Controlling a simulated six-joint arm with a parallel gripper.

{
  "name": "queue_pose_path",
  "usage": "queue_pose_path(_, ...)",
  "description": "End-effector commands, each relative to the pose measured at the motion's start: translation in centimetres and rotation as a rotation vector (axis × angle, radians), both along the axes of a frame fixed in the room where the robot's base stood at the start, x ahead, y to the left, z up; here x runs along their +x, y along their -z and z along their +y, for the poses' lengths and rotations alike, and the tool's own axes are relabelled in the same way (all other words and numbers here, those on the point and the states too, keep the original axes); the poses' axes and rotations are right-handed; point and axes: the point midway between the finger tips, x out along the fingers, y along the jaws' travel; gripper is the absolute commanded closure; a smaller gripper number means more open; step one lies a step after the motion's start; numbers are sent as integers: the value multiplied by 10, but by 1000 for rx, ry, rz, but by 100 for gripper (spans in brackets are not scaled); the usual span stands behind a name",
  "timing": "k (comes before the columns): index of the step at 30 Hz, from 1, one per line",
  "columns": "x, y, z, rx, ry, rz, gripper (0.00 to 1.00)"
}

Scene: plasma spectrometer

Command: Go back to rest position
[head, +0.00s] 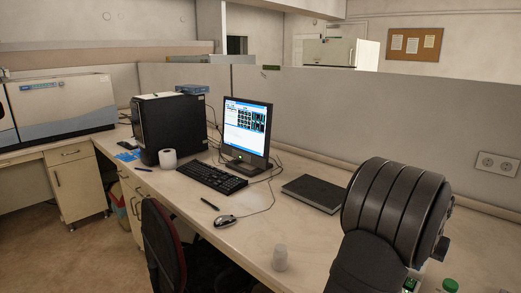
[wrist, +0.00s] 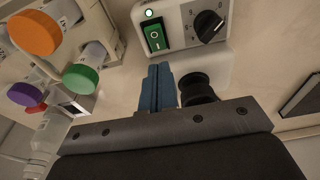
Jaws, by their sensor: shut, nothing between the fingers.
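My gripper (wrist: 159,68) shows in the wrist view with its two blue fingers pressed together and nothing between them. Its fingertips are just in front of a pale device with a lit green rocker switch (wrist: 155,36) and a black dial (wrist: 208,24). I cannot tell whether the fingers touch the device. In the head view my dark arm stands at the right, and the gripper itself is out of sight.
Tubes with orange (wrist: 33,32), green (wrist: 81,78) and purple (wrist: 25,94) caps sit left of the gripper, near a clear bottle (wrist: 47,138). A black round knob (wrist: 195,88) is close on the right.

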Motion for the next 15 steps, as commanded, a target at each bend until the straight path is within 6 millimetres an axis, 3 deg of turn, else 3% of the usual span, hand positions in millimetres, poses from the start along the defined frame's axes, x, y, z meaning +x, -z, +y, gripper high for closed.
queue_pose_path(6,0,-46,0,-2,-1,-3,100)
queue_pose_path(15,-12,-66,36,-28,-21,-20,100)
